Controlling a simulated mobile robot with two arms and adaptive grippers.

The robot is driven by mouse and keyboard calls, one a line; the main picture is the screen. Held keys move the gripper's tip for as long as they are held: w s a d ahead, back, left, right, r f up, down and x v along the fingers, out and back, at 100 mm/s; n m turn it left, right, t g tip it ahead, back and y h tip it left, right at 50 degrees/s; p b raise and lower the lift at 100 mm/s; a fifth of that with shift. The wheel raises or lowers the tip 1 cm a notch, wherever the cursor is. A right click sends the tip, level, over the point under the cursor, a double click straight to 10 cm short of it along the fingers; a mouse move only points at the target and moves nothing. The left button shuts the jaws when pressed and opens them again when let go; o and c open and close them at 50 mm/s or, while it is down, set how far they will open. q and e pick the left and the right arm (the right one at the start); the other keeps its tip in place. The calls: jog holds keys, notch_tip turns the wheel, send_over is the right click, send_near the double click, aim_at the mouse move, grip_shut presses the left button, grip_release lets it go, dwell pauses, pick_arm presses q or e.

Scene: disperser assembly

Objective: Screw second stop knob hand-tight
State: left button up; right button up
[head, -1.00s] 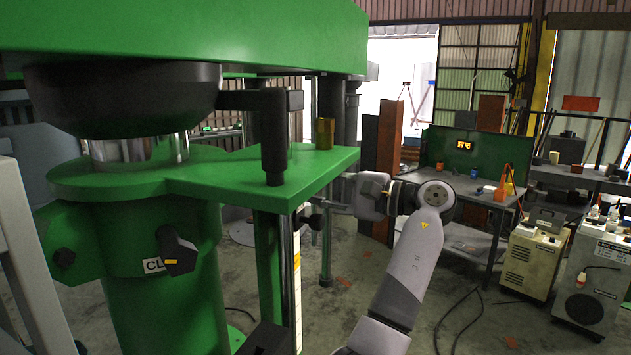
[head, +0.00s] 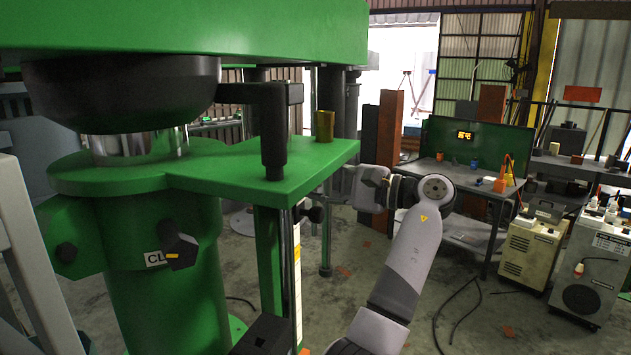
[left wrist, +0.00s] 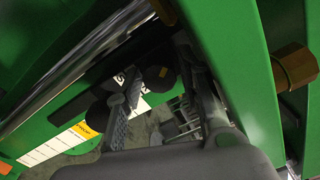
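A round black stop knob (head: 314,214) sits beside the scale (head: 297,270) under the green plate in the head view. In the left wrist view one black knob (left wrist: 160,77) shows between the fingertips, and another dark knob (left wrist: 97,117) lies left of the left finger, by the yellow-labelled scale (left wrist: 50,147). I take the visible arm, entering from the bottom, as my left. My left gripper (left wrist: 161,70) has its fingers spread on both sides of the first knob; contact is unclear. Its fingertips are hard to make out in the head view. My right gripper is not in view.
The green plate (head: 225,180) overhangs the knob area, with a brass fitting (head: 324,126) and a black post (head: 273,140) on it. A chrome rod (left wrist: 75,68) runs beside the scale. A workbench (head: 470,180) and equipment stand farther right, with open floor between.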

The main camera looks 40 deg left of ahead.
pick_arm(q)
jog(key=shift+o, duration=0.9)
jog(key=shift+r, duration=0.1)
